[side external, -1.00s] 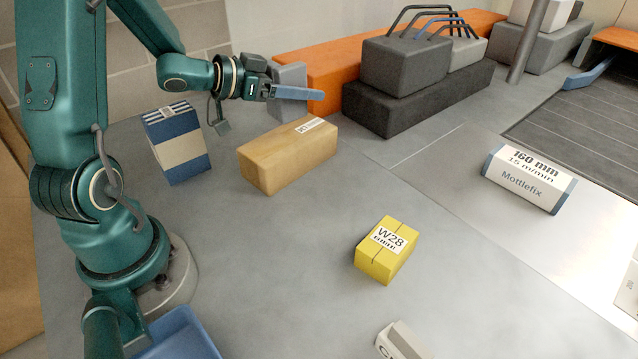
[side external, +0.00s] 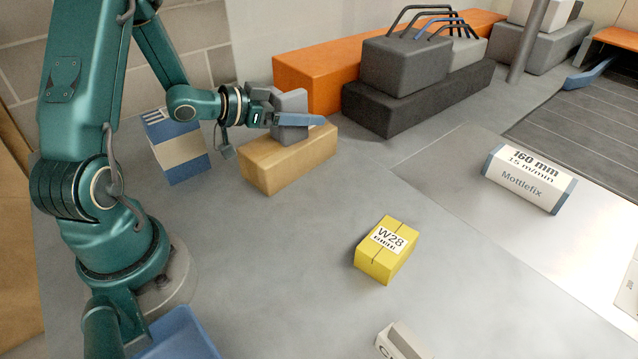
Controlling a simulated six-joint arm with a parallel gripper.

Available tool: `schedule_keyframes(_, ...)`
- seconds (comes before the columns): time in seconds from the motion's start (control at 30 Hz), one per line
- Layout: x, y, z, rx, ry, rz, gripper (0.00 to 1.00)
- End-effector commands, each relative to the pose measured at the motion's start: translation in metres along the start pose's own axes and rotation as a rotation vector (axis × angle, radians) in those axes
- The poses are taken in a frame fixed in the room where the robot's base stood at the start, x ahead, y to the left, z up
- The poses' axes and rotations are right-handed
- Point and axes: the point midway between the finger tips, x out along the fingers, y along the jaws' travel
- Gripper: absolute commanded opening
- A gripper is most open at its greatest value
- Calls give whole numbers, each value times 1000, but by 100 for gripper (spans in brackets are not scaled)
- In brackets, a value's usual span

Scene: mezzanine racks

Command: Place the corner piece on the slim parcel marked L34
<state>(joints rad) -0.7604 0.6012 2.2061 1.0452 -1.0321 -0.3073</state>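The grey corner piece (side external: 291,101) is between the blue-grey fingers of my gripper (side external: 297,121), which is shut on it. The near finger crosses in front of the piece.
A blue and cream box (side external: 183,155) stands left of the parcel. A yellow box marked W28 (side external: 385,252) sits in front. Dark grey blocks (side external: 415,98) and an orange block (side external: 310,82) stand behind. A white Mottlefix box (side external: 528,180) lies right. The middle floor is clear.

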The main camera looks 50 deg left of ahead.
Motion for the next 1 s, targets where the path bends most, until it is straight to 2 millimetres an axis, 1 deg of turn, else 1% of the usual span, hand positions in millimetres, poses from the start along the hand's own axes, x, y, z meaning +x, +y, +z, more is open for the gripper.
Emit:
schedule_keyframes(0.33, 0, 0, -1, 1, 0, 0, 97)
schedule_keyframes(0.43, -1, 0, -4, 2, 1, 0, 97)
schedule_keyframes(0.57, -18, -2, -4, -1, 2, -6, 97)
schedule_keyframes(0.7, -42, -2, -4, 1, 1, -7, 97)
schedule_keyframes(0.8, -56, -1, -3, 0, 1, -6, 97)
schedule_keyframes(1.0, -73, -1, -3, 0, 2, -3, 97)
